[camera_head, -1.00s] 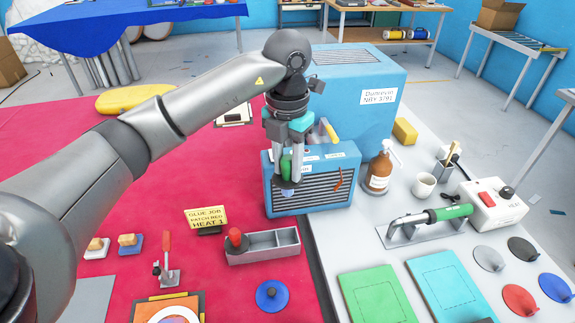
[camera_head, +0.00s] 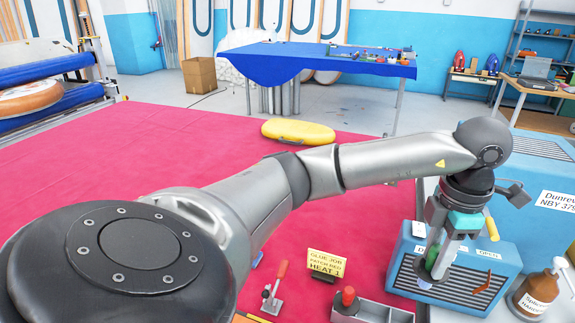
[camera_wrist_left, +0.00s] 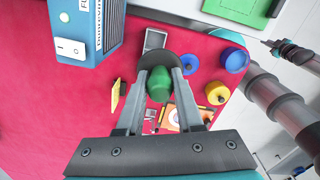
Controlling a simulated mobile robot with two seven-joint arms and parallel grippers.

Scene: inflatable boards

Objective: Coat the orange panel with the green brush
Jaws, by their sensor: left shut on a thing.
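My left gripper (camera_head: 436,268) is shut on the green brush (camera_head: 432,258), in front of the blue slatted box at the right. In the left wrist view the brush's green rounded handle (camera_wrist_left: 158,86) sits between the fingers, with a dark round part beyond it; its working end is hidden there. The orange panel (camera_wrist_left: 185,108) lies on the red mat below the gripper, partly covered by the finger. In the head view only a sliver of it (camera_head: 250,318) shows at the bottom edge. My right gripper is not clearly shown; an arm part with teal crosses the wrist view's right side.
The blue slatted box (camera_head: 470,270) stands close behind the gripper. A brown bottle (camera_head: 537,292) is at right. The mat's left is clear.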

